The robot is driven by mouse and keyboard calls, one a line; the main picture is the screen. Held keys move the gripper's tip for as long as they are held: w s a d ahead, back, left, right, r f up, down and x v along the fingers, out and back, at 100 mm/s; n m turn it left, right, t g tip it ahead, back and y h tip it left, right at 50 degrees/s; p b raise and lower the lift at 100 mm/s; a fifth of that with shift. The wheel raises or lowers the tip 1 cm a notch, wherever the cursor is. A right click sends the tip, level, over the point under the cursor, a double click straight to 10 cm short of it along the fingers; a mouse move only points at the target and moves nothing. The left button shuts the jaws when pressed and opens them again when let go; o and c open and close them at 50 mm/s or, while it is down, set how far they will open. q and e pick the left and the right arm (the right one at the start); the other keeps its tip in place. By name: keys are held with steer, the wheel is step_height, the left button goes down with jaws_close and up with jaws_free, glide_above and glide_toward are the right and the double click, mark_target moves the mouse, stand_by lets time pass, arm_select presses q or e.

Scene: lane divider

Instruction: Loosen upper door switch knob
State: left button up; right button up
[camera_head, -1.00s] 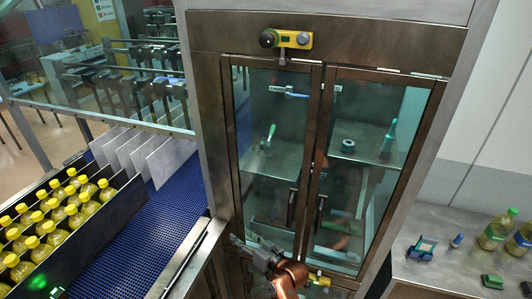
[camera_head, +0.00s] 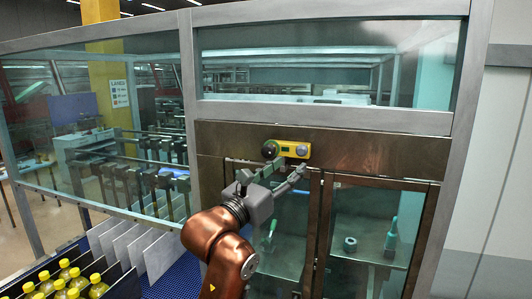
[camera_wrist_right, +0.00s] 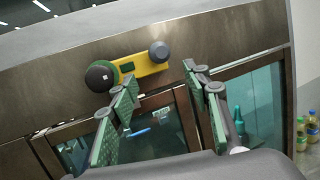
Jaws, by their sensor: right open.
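The upper door switch (camera_head: 289,148) is a yellow box on the brown metal beam above the glass doors. It has a large dark round knob (camera_head: 270,149) at its left end and a smaller grey knob (camera_head: 301,151) at its right. My right gripper (camera_head: 287,168) is open and empty just in front of and below the switch. In the right wrist view the dark knob (camera_wrist_right: 101,76) is beyond the left finger, and the grey knob (camera_wrist_right: 158,52) is ahead, between the finger lines. I see no contact with either knob. My left gripper is out of view.
Two framed glass doors (camera_head: 322,235) stand below the beam, with a green-handled tool (camera_head: 391,236) and a dark ring (camera_head: 350,244) behind the right pane. Yellow-capped bottles (camera_head: 75,282) and grey plates (camera_head: 150,252) are at the lower left. The space right of the gripper is clear.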

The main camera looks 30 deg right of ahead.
mark_target(267, 153)
steer(key=w+a+r+n+t+y, duration=0.1)
steer(key=w+a+r+t+y, duration=0.15)
steer(key=a+t+y, duration=0.35)
steer(key=shift+n+g, duration=0.3)
steer(key=shift+g, duration=0.5)
steer(key=p+x, duration=0.4)
steer(key=x, duration=0.1)
steer(key=shift+w+d+r, duration=0.1)
steer(key=shift+w, duration=0.35)
steer(key=shift+w+d+h, duration=0.3)
steer(key=shift+w+d, duration=0.05)
steer(key=c, duration=1.2)
steer(key=shift+o, duration=0.2)
